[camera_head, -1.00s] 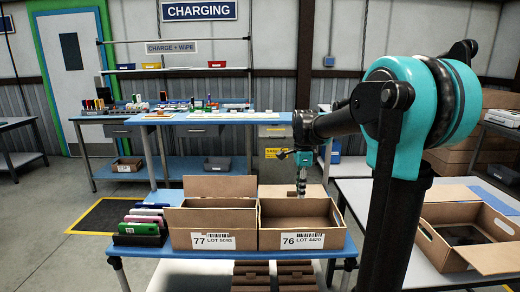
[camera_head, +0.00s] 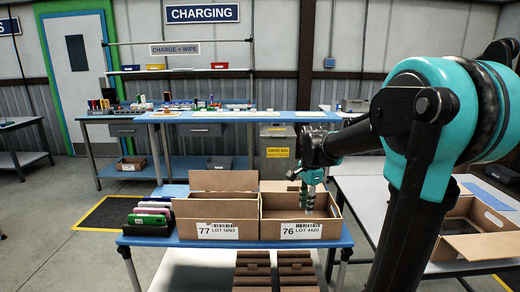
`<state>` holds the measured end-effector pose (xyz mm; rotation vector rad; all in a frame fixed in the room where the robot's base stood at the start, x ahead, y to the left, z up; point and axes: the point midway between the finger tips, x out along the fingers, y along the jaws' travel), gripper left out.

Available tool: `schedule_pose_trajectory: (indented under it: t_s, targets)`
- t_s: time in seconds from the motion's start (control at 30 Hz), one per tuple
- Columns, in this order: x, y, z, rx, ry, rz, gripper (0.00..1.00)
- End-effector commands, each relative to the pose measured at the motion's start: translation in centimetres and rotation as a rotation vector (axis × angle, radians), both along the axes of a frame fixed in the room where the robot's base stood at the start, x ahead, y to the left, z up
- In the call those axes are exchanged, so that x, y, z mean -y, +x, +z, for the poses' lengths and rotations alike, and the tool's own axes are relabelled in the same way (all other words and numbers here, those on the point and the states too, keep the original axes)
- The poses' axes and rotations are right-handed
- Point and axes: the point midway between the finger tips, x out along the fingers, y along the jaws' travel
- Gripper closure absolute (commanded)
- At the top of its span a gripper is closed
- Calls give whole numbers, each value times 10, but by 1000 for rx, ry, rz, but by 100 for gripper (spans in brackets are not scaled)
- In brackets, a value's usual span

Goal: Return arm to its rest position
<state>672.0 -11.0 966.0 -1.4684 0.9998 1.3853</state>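My arm reaches in from the right. My gripper (camera_head: 308,206) points down at the open carton labelled 76 LOT 4420 (camera_head: 301,230), with its fingertips at or just inside the carton's opening. The fingers are small and seen close together, so I cannot tell whether they are open or shut, and no held object shows. The inside of the carton is mostly hidden by its front wall. A second open carton, labelled 77 LOT 5893 (camera_head: 217,230), stands directly to the left with its back flap raised.
A black rack (camera_head: 146,230) with several coloured flat devices stands left of the cartons on the blue table (camera_head: 180,242). Another open carton (camera_head: 474,247) sits on the grey table at right. A long blue workbench (camera_head: 231,117) with small items stands behind.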

Motion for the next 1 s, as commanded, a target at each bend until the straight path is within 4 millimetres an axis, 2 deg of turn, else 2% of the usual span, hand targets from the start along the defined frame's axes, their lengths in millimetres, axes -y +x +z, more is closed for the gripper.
schedule_pose_trajectory:
  t_s: [0.27, 0.5, 0.63, 0.77, 1.0]
  targets:
    - [11, -52, -39, 90, -34, 351, 74]
    - [23, -126, -95, 205, -140, 840, 74]
    - [27, -158, -118, 246, -208, 1052, 74]
    - [29, -177, -132, 265, -255, 1178, 74]
    - [29, -177, -132, 265, -255, 1178, 74]
